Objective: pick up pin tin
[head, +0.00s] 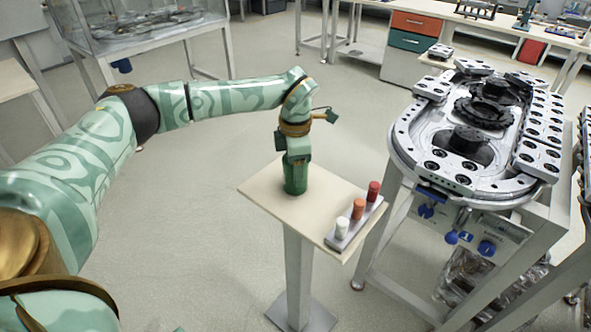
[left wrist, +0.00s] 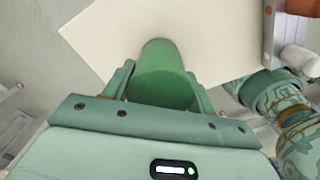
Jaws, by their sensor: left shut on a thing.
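The pin tin (head: 295,183) is a green cylinder upright at the left part of the small cream table (head: 310,212). In the left wrist view the tin (left wrist: 163,75) sits between the two fingers. My left gripper (head: 296,160) comes down on the tin from above and is shut on it. In the left wrist view the gripper (left wrist: 160,88) has a finger on each side of the tin. Whether the tin's base touches the tabletop is hard to tell. My right gripper is not in view.
A grey rack (head: 345,238) with a white, an orange and a red cylinder stands along the table's right edge. The ring track (head: 420,150) on its frame stands close to the right. Open floor (head: 190,220) lies left of the table.

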